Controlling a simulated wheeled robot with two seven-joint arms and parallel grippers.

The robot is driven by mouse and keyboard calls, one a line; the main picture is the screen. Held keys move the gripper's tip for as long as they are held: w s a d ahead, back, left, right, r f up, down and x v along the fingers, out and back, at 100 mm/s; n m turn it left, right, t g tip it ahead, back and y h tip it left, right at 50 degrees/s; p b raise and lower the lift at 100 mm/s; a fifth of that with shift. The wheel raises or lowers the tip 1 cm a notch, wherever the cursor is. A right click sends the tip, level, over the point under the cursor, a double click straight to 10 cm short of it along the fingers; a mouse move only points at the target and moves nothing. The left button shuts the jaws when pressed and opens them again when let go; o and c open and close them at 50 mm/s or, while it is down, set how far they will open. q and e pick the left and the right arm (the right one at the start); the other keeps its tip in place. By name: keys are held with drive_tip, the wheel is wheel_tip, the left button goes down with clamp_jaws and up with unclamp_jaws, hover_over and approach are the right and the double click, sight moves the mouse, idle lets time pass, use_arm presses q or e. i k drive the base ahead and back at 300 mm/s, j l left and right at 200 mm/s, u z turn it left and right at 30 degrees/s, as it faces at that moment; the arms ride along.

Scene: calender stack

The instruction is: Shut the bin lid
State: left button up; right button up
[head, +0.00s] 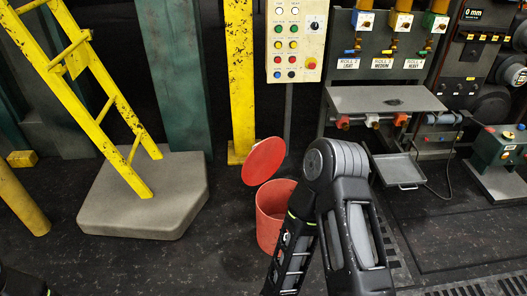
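The red bin (268,230) stands on the dark floor near the middle of the head view, its right side partly hidden behind my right arm. Its round red lid (263,161) is open, raised and tilted above the bin's back left rim. The bin's opening shows between the lid and the rim. My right arm is bent, with its joint high beside the bin and its links running down out of the bottom edge. Neither gripper shows; only a dark bit of my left arm appears at the bottom left corner.
A button panel (297,40) on a post stands behind the bin. A machine with a grey shelf (385,99) and a low metal tray (399,170) are to the right. A grey block (150,205) under a yellow ladder (85,75) is left, with open floor between it and the bin.

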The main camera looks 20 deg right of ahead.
sight(266, 157)
drive_tip(key=z, duration=0.75)
drive_tip(key=i+j+z, duration=0.15)
drive_tip(key=j+z, duration=0.25)
drive_tip(key=i+j+z, duration=0.1)
drive_tip(key=j+z, duration=1.1)
drive_tip(key=j, duration=0.15)
drive_tip(key=k+j, duration=0.1)
drive_tip(key=j, duration=0.3)
drive_tip(key=j+z, duration=0.1)
drive_tip(key=j, duration=0.35)
drive_tip(key=k+j, duration=0.15)
drive_tip(key=j, duration=0.25)
drive_tip(key=k+j, duration=0.1)
drive_tip(key=j, duration=0.3)
drive_tip(key=k+j+z, duration=0.1)
drive_tip(key=j, duration=0.35)
drive_tip(key=k+j, duration=0.1)
drive_tip(key=j, duration=0.3)
drive_tip(key=k+j+z, duration=0.1)
drive_tip(key=j, duration=0.3)
